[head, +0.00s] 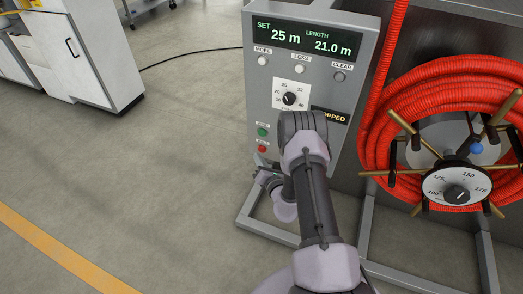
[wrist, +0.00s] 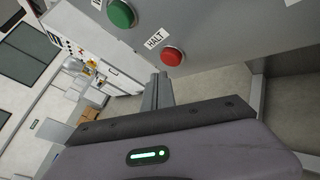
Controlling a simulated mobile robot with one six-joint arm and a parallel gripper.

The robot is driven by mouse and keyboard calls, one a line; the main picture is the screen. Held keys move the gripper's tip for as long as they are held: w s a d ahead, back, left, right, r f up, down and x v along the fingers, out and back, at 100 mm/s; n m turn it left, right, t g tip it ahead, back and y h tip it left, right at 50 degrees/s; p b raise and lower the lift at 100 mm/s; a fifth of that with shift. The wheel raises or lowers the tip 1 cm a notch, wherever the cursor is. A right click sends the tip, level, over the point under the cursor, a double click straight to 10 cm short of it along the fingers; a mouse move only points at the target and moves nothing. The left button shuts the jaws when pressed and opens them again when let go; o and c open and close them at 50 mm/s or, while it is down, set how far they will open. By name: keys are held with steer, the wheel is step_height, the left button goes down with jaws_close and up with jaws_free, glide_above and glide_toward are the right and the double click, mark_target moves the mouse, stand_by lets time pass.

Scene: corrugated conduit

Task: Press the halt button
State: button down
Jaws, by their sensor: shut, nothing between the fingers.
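The red halt button (head: 262,149) is low on the grey control panel (head: 257,95), below the green button (head: 263,132). In the wrist view the red button (wrist: 172,56) stands beside its HALT label (wrist: 156,39), with the green button (wrist: 120,13) to its upper left. My gripper (wrist: 160,76) is shut and empty. Its fingertips show just below the red button in the wrist view, and I see no clear contact. In the head view my arm hides part of the panel's lower right, and the gripper is mostly hidden behind it.
The panel display (head: 305,38) reads SET 25 m, LENGTH 21.0 m. A selector dial (head: 289,98) and a partly hidden sign ending in "OPPED" (head: 331,115) are above my arm. A coil of orange-red conduit (head: 435,85) hangs at right. The floor at left is open.

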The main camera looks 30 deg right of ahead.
steer(key=shift+s+a+p, duration=0.15)
steer(key=shift+s+a, duration=0.55)
steer(key=shift+a, duration=0.2)
steer(key=shift+s+a+p, duration=0.15)
steer(key=shift+s+a, duration=0.55)
steer(key=shift+a, duration=0.15)
